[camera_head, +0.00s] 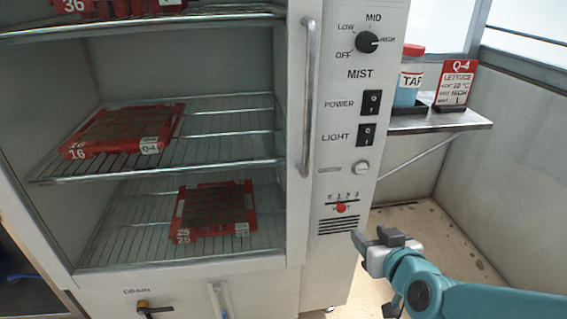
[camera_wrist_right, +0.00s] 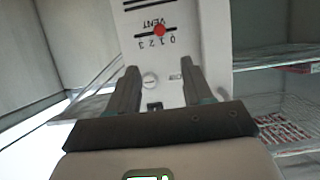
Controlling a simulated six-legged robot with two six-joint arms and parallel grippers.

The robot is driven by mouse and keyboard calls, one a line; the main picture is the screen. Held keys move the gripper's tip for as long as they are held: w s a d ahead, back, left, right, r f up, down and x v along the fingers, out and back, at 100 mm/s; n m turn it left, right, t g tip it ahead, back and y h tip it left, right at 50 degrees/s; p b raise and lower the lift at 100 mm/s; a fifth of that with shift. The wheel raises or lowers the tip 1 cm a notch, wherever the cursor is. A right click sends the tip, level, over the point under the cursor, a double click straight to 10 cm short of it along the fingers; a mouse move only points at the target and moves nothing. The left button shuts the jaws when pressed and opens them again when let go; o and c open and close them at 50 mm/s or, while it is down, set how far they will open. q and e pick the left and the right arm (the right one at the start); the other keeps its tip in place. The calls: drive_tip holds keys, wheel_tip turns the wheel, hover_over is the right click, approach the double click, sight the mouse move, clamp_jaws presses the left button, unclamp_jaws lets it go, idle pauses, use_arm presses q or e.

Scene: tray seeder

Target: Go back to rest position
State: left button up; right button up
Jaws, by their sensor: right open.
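My right gripper (camera_head: 378,240) comes in from the lower right in the head view, on a teal arm. It is in front of the cabinet's lower control panel (camera_head: 338,262), below and right of the vent slider (camera_head: 341,208). Its two dark fingers (camera_wrist_right: 157,90) stand apart in the right wrist view with nothing between them. Behind them the wrist view shows the panel with the red vent knob (camera_wrist_right: 159,30). My left gripper is not in the head view.
The open cabinet holds red trays on wire shelves: one on the middle shelf (camera_head: 120,132), one on the lower shelf (camera_head: 214,210). A vertical handle (camera_head: 308,98) stands beside the panel. A side shelf (camera_head: 428,122) carries a bottle (camera_head: 408,80) and a red Q-4 card (camera_head: 456,86). Floor right is clear.

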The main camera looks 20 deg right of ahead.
drive_tip(key=a+f+n+g+y, duration=0.1)
drive_tip(key=a+f+g, duration=0.1)
drive_tip(key=a+f, duration=0.35)
drive_tip(key=a+f+n+g+y, duration=0.1)
drive_tip(key=a+f+g+y, duration=0.1)
drive_tip(key=f, duration=0.7)
drive_tip(key=a+f+g+y, duration=0.15)
drive_tip(key=a+f, duration=0.25)
drive_tip(key=f, duration=0.4)
drive_tip(key=s+a+f+m+g+y, duration=0.1)
drive_tip(key=s+a+f+g+y, duration=0.2)
drive_tip(key=s+a+f+g, duration=0.7)
drive_tip(key=s+r+t+p, duration=0.1)
drive_tip(key=s+r+p, duration=0.1)
drive_tip(key=r+p, duration=1)
drive_tip(key=s+a+r+t+p, duration=0.1)
drive_tip(key=r+t+p, duration=0.1)
drive_tip(key=r+p, duration=1.1)
drive_tip(key=p, duration=0.5)
drive_tip(key=shift+s+r, duration=0.3)
drive_tip(key=shift+s, duration=0.05)
drive_tip(key=shift+h, duration=0.25)
